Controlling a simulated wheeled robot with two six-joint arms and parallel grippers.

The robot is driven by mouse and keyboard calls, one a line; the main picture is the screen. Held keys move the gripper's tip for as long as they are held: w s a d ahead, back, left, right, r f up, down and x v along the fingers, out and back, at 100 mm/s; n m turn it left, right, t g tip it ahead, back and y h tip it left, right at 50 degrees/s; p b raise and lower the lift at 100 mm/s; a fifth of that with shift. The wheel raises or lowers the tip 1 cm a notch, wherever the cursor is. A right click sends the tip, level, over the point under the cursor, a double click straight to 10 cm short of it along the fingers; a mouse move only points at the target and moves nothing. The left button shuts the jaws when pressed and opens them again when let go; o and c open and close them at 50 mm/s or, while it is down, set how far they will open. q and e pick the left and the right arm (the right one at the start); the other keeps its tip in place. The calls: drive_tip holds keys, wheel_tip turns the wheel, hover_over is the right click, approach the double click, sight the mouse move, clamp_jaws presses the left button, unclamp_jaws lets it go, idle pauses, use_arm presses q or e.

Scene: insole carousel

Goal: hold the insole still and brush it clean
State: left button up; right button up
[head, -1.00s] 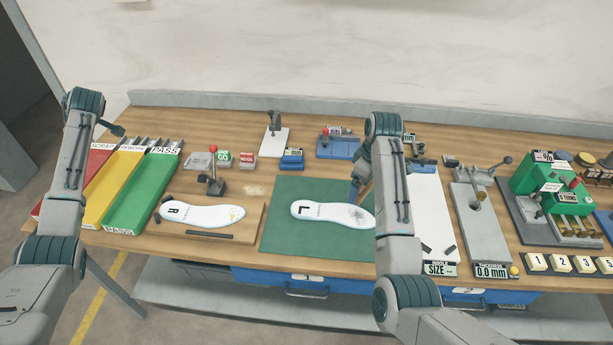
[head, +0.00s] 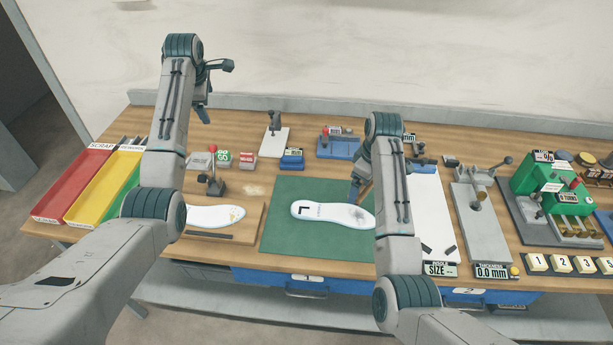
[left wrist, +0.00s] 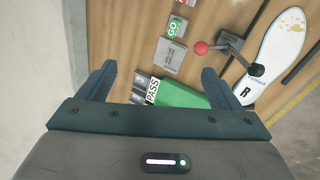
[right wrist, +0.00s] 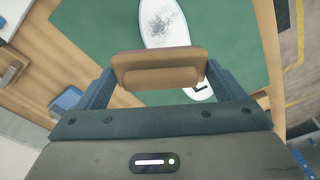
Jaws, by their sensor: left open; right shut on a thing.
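The white insole marked L (head: 325,213) lies flat on the green mat (head: 285,240). Its right end carries a dark, scribbled smudge, clearer on the insole in the right wrist view (right wrist: 162,22). My right gripper (head: 360,190) is shut on a tan-brown block-shaped brush (right wrist: 158,70), above the mat at the insole's smudged end. In the head view my right arm partly hides both; contact cannot be told. My left gripper (head: 203,110) is open and empty, raised over the back left of the bench. It also shows in the left wrist view (left wrist: 158,80).
A second white insole marked R (left wrist: 272,50) lies on a wooden board (head: 250,222) beside a red-knobbed clamp (head: 211,178). Red (head: 72,190), yellow and green trays stand at the left. A white size board (head: 432,205) and gauges stand right of the mat.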

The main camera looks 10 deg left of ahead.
use_arm(q)
drive_tip(key=s+d+f+m+g, duration=0.1)
drive_tip(key=s+d+f, duration=0.3)
drive_tip(key=d, duration=0.5)
drive_tip(key=s+d+f+g, duration=0.1)
drive_tip(key=d+f+g, duration=0.1)
drive_tip(key=d+f, duration=0.6)
use_arm(e)
drive_tip(key=shift+s+r, duration=0.1)
drive_tip(key=shift+d, duration=0.1)
use_arm(q)
drive_tip(key=m+g+h, duration=0.1)
hover_over(307, 210)
wheel_tip(307, 210, down, 3)
wheel_tip(307, 210, down, 12)
drive_tip(key=shift+r, duration=0.1)
drive_tip(key=c, duration=1.1)
drive_tip(key=shift+o, duration=0.2)
